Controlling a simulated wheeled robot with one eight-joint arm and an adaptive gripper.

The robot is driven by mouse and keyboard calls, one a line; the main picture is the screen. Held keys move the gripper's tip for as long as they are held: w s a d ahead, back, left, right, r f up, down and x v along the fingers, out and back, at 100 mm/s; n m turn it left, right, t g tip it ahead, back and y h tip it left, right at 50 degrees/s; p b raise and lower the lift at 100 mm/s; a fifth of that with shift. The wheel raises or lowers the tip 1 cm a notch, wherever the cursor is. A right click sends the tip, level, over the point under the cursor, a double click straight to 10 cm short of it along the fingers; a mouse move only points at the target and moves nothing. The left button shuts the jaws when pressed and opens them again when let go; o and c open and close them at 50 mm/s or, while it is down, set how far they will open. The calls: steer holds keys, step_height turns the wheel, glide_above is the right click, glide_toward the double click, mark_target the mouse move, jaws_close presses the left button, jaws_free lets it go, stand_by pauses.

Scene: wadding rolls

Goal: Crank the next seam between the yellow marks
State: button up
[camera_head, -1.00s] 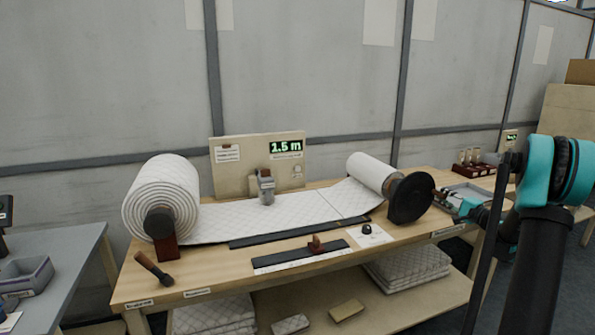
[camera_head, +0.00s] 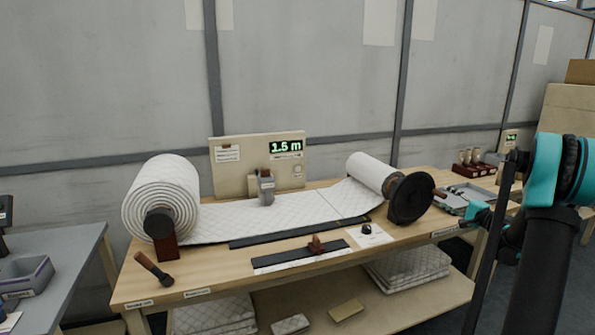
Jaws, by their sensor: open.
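A quilted white wadding sheet (camera_head: 265,216) runs across the bench from a thick roll (camera_head: 162,200) at the left to a thinner roll (camera_head: 369,172) at the right. A thin seam line crosses the sheet towards its right end. The right roll has a black crank disc (camera_head: 410,198) with a brown handle (camera_head: 439,193) on its right side. I cannot make out the yellow marks at this size. My gripper (camera_head: 475,213) is open and empty, right of and below the handle, apart from it. Its fingers are small and partly unclear.
A board with a display reading 1.5 m (camera_head: 286,147) stands behind the sheet. A dark strip with a brown knob (camera_head: 315,244) and a loose dark-handled tool (camera_head: 154,268) lie on the front of the bench (camera_head: 226,282). A grey tray (camera_head: 470,195) sits behind my gripper.

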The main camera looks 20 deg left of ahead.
steer(key=v, duration=0.7)
steer(key=shift+s, duration=0.15)
steer(key=shift+d, duration=0.15)
steer(key=s+a+f+n+g+h, duration=0.2)
steer(key=s+a+f+n+g, duration=0.15)
steer(key=s+a, duration=0.55)
steer(key=s+a+f+n+g+h, duration=0.1)
steer(key=s+a+f+n+g, duration=0.2)
steer(key=s+a, duration=0.55)
steer(key=s+d+f+n+g+h, duration=0.1)
steer(key=s+f+h, duration=0.1)
steer(key=s, duration=0.6)
steer(key=s+d+f+n+g+h, duration=0.1)
steer(key=s+d+f+n+h, duration=0.1)
steer(key=s, duration=0.7)
steer(key=s+d+f+n+g+h, duration=0.1)
steer(key=s+d+f+g+h, duration=0.1)
steer(key=s+f, duration=0.3)
steer(key=s+h, duration=0.1)
steer(key=s, duration=0.3)
steer(key=shift+f+h, duration=0.3)
steer(key=shift+d, duration=0.15)
